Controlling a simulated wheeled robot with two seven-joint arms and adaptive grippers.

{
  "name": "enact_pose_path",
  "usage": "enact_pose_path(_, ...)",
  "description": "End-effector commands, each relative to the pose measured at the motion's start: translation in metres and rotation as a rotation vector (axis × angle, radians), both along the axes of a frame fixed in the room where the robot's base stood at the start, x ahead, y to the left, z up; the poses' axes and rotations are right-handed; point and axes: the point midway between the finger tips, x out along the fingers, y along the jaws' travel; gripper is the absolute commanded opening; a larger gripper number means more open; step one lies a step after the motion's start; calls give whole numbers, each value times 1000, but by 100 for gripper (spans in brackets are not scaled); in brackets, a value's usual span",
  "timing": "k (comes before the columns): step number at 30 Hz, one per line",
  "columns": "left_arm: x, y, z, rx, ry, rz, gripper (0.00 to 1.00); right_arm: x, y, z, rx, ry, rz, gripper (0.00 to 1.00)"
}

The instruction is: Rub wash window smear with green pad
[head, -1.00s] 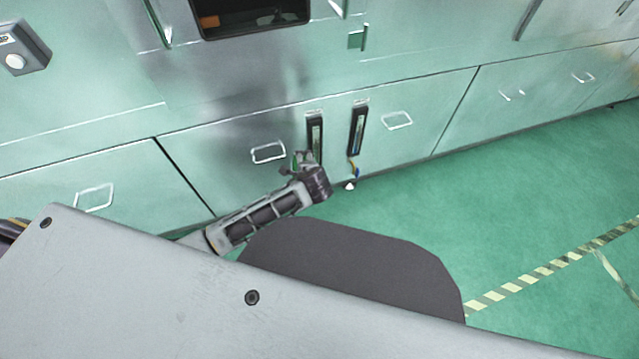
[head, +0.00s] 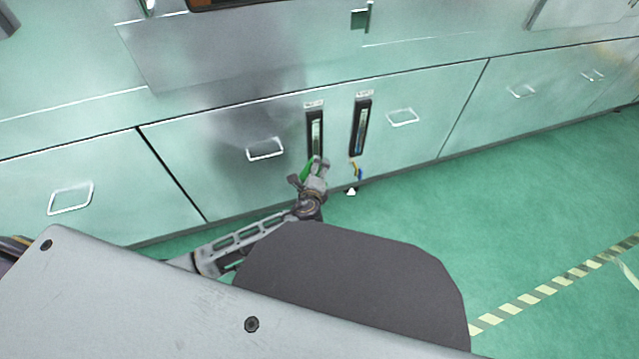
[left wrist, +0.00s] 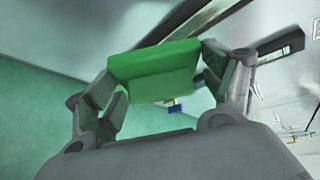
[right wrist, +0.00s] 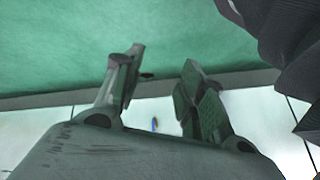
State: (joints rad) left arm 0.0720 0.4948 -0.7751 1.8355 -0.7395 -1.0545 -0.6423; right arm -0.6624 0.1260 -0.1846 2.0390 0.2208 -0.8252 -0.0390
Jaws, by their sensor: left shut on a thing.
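Two narrow upright dark-framed windows are set in the cabinet front in the head view, the left one (head: 315,132) and the right one (head: 360,127). Each has a small label above it. I cannot read which is the wash window, and no smear can be made out. My left gripper (head: 314,168) is at the lower end of the left window, its fingers pointing up. It is shut on the green pad (left wrist: 155,72), which spans between its fingers in the left wrist view. Whether the pad touches the window is unclear. My right gripper (right wrist: 155,85) is open and empty.
Drawer handles (head: 265,149) and (head: 403,117) stick out on either side of the windows. A coloured cable (head: 355,169) hangs below the right window. The green floor (head: 520,190) is free to the right, with a striped tape line (head: 545,290).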

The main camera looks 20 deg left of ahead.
Motion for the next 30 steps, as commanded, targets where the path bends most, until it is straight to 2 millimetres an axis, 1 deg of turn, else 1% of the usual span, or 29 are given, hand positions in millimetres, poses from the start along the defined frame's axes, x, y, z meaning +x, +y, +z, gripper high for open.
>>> enact_pose_path(1, 0, -2, -8, 12, -12, -21, 63, 0, 3, -1, 12, -9, 0, 40)
enact_pose_path(3, 1, -5, -12, 25, -28, -50, 63, 1, 7, 5, 29, -22, 0, 40)
enact_pose_path(10, 2, -15, -21, 56, -70, -118, 63, 2, 16, 20, 69, -55, 2, 40)
enact_pose_path(18, 3, -19, -22, 66, -85, -143, 63, 2, 19, 28, 82, -66, 2, 40)
enact_pose_path(30, 4, -18, -22, 66, -85, -141, 63, 3, 19, 27, 82, -66, 2, 40)
